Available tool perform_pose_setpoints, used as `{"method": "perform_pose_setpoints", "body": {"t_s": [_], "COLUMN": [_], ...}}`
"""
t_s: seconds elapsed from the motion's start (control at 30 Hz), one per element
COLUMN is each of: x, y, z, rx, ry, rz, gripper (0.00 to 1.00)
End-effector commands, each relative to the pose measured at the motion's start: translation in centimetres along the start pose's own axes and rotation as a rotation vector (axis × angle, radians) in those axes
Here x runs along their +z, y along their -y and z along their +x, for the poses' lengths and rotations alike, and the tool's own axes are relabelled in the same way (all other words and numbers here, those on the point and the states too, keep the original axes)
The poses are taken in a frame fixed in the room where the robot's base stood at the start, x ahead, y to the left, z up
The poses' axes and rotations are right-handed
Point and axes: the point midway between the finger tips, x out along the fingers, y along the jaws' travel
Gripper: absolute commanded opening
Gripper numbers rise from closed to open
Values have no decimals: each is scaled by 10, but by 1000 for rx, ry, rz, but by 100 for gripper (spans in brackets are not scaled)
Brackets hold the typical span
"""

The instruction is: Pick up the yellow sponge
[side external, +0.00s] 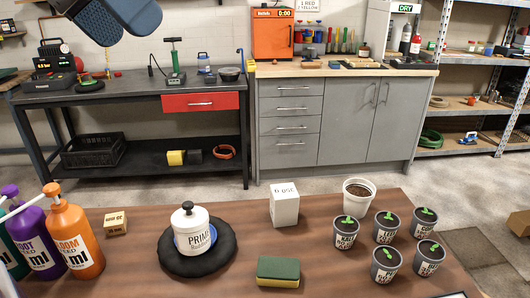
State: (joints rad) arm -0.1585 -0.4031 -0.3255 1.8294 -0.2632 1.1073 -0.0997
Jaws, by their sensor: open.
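A sponge (278,271) with a green top and a yellow side lies flat on the brown table (330,262), near its front edge at the middle of the side external view. My gripper (124,22) shows as dark blue-grey parts at the top left, cut off by the frame edge. It is open, and no object is seen in it. It is up and to the left in the picture, well apart from the sponge. Nothing covers the sponge.
A white jar (192,238) on a round black pad stands left of the sponge. A white box (284,204) stands behind it. Several small potted plants (385,265) and a white pot (358,194) are to the right. Pump bottles (72,240) and a small cardboard box (115,222) are left.

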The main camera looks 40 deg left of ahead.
Motion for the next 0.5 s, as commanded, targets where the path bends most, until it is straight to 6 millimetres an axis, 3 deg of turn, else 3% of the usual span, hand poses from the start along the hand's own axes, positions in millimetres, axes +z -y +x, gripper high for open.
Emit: {"method": "perform_pose_setpoints", "body": {"t_s": [0.03, 0.17, 0.3, 0.4, 0.5], "x": [-7, -25, -44, -60, -78], "y": [-15, -63, -114, -136, -145], "z": [22, 76, 125, 141, 144], "rx": [50, 232, 475, 630, 752], "ry": [2, -10, -10, -2, 16], "rz": [-27, -157, -446, -727, -1052], "gripper": [100, 100, 100, 100, 100]}}
